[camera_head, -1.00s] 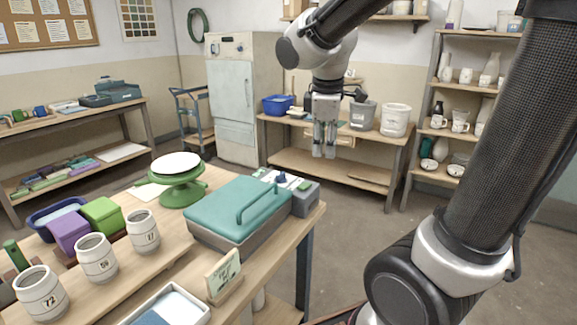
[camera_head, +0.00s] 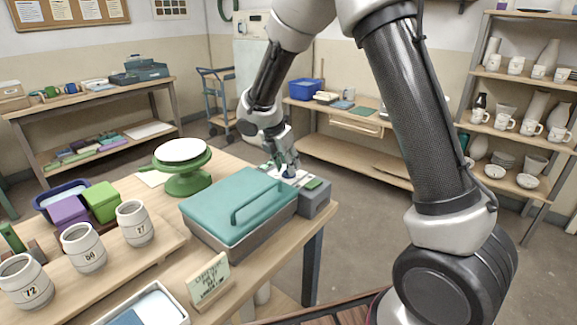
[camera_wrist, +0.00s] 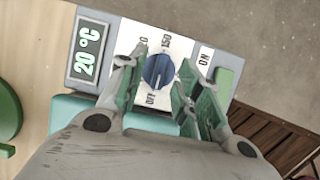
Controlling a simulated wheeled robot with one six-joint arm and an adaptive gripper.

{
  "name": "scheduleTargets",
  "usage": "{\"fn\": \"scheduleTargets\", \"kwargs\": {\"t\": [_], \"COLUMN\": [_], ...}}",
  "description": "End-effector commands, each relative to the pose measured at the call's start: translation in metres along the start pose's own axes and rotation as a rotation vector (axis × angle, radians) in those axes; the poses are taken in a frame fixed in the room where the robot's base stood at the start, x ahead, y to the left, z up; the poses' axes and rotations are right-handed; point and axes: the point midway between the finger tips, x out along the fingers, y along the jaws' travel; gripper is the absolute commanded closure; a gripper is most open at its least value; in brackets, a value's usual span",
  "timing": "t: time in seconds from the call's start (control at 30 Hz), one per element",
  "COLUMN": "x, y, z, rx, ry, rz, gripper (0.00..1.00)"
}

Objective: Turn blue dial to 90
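The blue dial (camera_wrist: 158,70) sits on a white panel with "OFF" and "150" marks; other marks are partly hidden by a finger. A pale line crosses its face, but I cannot tell exactly which mark it points to. In the head view the dial (camera_head: 289,173) is on the grey control box (camera_head: 315,198) at the teal-lidded unit's back right. My gripper (camera_head: 285,160) reaches down to it from above. In the wrist view my gripper (camera_wrist: 163,75) is open, one finger on each side of the dial, with visible gaps. The display (camera_wrist: 88,53) reads 20 °C.
A green switch (camera_wrist: 224,80) beside "ON" lies right of the fingers. The teal lid (camera_head: 238,205) with its handle is close by. A green turntable (camera_head: 187,180), numbered jars (camera_head: 84,247) and a small sign (camera_head: 210,280) stand on the same table.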

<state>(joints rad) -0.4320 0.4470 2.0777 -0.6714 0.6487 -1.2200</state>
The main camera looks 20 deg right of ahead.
Motion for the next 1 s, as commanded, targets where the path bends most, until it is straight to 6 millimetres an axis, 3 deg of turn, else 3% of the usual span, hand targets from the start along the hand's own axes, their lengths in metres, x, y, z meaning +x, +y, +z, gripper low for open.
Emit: {"fn": "scheduleTargets", "kwargs": {"t": [0.13,0.4,0.47,0.6,1.0], "x": [0.0129,0.0152,0.0151,0.0151,0.0153], "y": [-0.0004,-0.0005,-0.0005,-0.0005,-0.0001], "z": [-0.0003,-0.0003,-0.0002,-0.0002,-0.0001], "rx": [-0.001,0.001,0.001,0.001,0.021], "ry": [0.001,0.001,0.001,0.001,0.001], "rz": [-0.001,0.0,0.0,0.0,-0.008], "gripper": [0.66,0.66,0.73,0.99,1.0]}}
